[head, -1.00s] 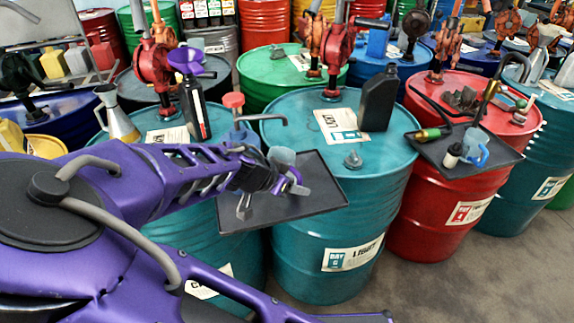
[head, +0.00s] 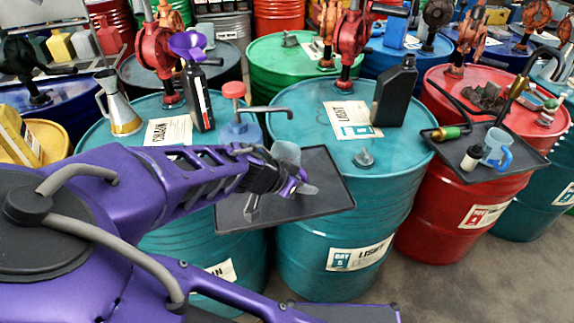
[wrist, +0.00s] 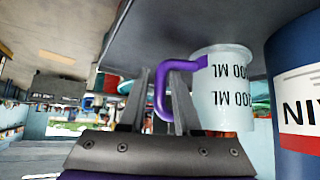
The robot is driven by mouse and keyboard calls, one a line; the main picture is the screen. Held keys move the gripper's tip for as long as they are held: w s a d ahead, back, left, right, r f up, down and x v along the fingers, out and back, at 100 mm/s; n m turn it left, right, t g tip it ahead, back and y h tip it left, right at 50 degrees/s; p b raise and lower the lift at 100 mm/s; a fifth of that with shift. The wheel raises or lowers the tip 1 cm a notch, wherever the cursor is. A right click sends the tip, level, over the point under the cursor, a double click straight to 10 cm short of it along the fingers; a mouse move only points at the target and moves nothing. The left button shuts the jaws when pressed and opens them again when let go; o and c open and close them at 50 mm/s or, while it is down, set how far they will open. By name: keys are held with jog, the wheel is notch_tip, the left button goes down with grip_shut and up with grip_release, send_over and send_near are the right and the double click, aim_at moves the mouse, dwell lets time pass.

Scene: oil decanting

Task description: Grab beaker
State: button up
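A clear beaker (head: 286,153) stands on the dark tray (head: 325,168) mounted between two teal drums, partly hidden by my gripper (head: 292,186). The wrist view appears upside down. There the beaker (wrist: 224,92) shows inverted ML markings and a purple handle (wrist: 160,95). My gripper's two fingers (wrist: 160,98) stand apart at the handle, which shows in the gap between them. I see space beside the handle, so the fingers do not look closed on it. Contact with the handle cannot be told.
A blue-handled beaker (head: 497,148) stands on a second tray (head: 520,163) at the right. A black bottle (head: 394,92) stands on the teal drum behind my tray. A dark bottle with a purple funnel (head: 196,95) and a metal jug (head: 118,105) stand left. A labelled drum (wrist: 297,95) is close beside the beaker.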

grip_shut()
dwell(1.1)
